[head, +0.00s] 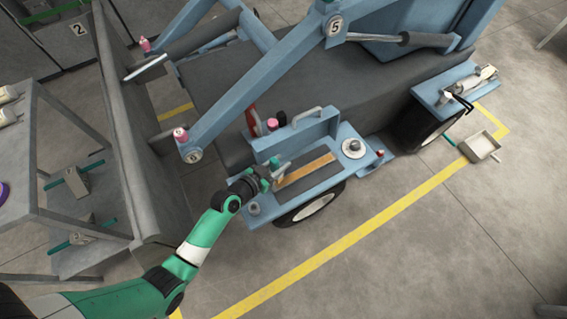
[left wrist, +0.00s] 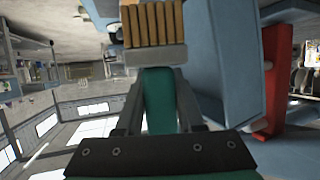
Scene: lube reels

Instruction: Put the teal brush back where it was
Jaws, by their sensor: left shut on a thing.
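My left gripper (head: 264,177) is shut on the teal brush and holds it at the blue side step of the machine. In the left wrist view the brush's teal handle (left wrist: 160,100) is between the fingers, with a pale ferrule (left wrist: 155,54) and tan bristles (left wrist: 153,24) beyond them. In the head view a small teal part of the brush (head: 275,162) shows at the fingertips. The blue step (head: 328,187) has a tan strip (head: 305,170) and dark strips on top. I cannot tell whether the brush touches it. My right gripper is not in view.
The blue lift arm (head: 255,84) with pink-capped joints rises behind the step. A pale tray (head: 482,147) lies on the floor at right, near the yellow line (head: 370,234). A grey shelf cart (head: 60,130) stands at left. The floor in front is clear.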

